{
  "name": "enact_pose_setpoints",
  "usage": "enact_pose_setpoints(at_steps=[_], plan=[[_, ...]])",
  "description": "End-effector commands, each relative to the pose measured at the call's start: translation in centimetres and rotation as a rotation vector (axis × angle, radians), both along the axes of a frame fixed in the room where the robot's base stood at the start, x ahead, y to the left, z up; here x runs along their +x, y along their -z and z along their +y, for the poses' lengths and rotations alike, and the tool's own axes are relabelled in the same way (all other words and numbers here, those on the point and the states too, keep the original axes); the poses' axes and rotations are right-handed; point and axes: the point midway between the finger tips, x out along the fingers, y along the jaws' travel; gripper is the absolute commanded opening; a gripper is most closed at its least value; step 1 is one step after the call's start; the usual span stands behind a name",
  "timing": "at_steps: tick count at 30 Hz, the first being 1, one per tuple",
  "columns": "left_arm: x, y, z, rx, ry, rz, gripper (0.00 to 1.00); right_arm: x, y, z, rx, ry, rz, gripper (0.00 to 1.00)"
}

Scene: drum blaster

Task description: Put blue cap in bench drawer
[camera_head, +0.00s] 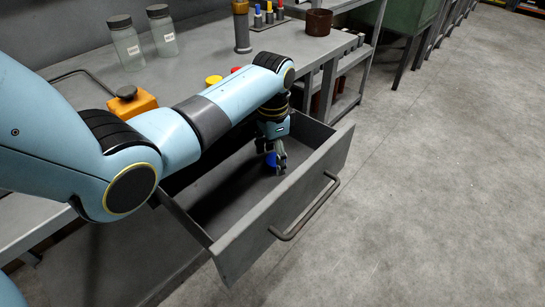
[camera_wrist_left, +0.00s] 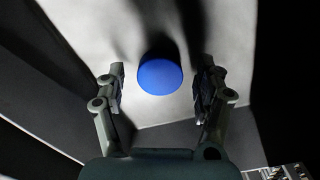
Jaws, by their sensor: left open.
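The blue cap (camera_wrist_left: 160,77) is a round blue disc on the pale drawer floor in the left wrist view. It also shows partly behind a finger in the head view (camera_head: 270,159). The bench drawer (camera_head: 238,190) is pulled out, with grey walls and a bar handle. My left gripper (camera_head: 277,163) reaches down inside the drawer near its far end. In the left wrist view, its two fingers (camera_wrist_left: 160,88) stand apart on either side of the cap, with gaps between them and it. My right gripper is not in view.
The bench top (camera_head: 205,55) holds two glass jars (camera_head: 127,45), an orange block (camera_head: 131,102), a yellow cap (camera_head: 213,80) and a brown cup (camera_head: 318,22). The drawer's handle (camera_head: 308,207) sticks out in front. The floor (camera_head: 440,180) to the right is clear.

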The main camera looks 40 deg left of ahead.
Motion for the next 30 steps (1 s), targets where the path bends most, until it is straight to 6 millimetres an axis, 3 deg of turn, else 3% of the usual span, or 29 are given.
enact_pose_setpoints(at_steps=[9, 15, 30], plan=[[0.1, -7.5, 0.1, 0.002, 0.000, -0.005, 0.70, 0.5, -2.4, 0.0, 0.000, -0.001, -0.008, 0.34], [0.1, -10.3, 0.1, 0.001, -0.001, -0.003, 0.70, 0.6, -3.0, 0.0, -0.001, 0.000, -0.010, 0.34], [0.1, -11.0, 0.1, 0.000, 0.000, -0.001, 0.70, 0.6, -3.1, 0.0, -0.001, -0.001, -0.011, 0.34]])
